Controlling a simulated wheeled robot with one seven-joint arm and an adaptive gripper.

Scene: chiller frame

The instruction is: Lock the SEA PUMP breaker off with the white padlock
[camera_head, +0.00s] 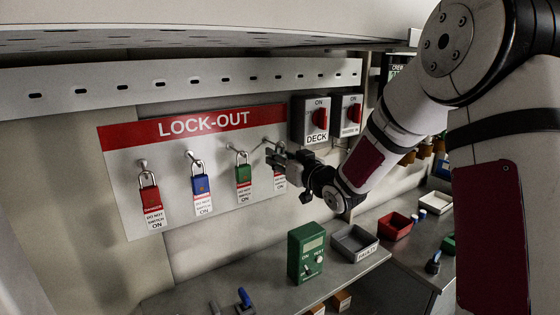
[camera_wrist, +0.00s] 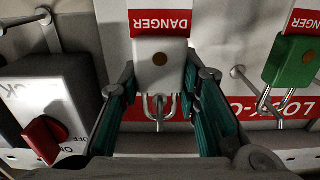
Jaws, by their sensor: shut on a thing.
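The white padlock (camera_wrist: 145,72) is between the fingers of my gripper (camera_head: 284,160), which is shut on it. Its shackle points at the board and looks to be around or at the rightmost peg; I cannot tell if it hangs free. Its red DANGER tag (camera_wrist: 160,22) shows in the wrist view, and partly below my gripper in the head view. Two breakers with red knobs are right of the board. The left one is labelled DECK (camera_head: 310,120). The right breaker (camera_head: 349,116) has a label too small to read surely.
The LOCK-OUT board (camera_head: 120,160) holds red (camera_head: 150,200), blue (camera_head: 200,185) and green (camera_head: 243,173) padlocks on pegs. Below, a bench carries a green box (camera_head: 305,252), a grey tray (camera_head: 354,243) and a red tray (camera_head: 394,226). A slotted rail (camera_head: 180,82) runs above the board.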

